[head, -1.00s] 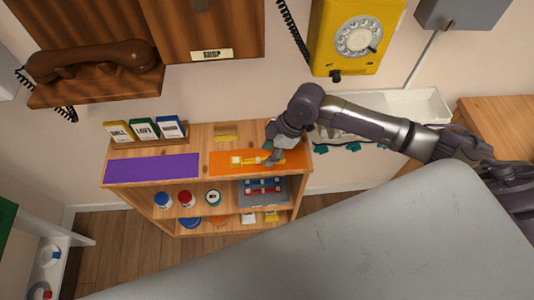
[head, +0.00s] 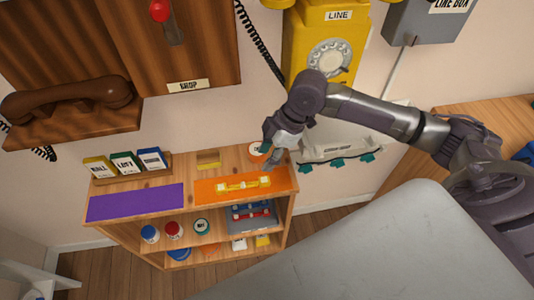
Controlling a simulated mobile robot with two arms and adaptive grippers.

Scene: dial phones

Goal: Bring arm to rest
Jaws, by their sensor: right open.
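My right arm reaches in from the right. Its gripper (head: 274,158) is open and empty, just above the right end of the shelf top, behind the orange mat (head: 208,190). A yellow handset (head: 243,184) lies on the orange mat, apart from the gripper. My left gripper is not in view.
A yellow dial phone (head: 325,45) hangs on the wall behind my right arm. A brown handset (head: 68,98) rests on a wooden ledge. A purple mat (head: 135,202) lies bare on the shelf. A white wall tray (head: 345,146) is right of the shelf.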

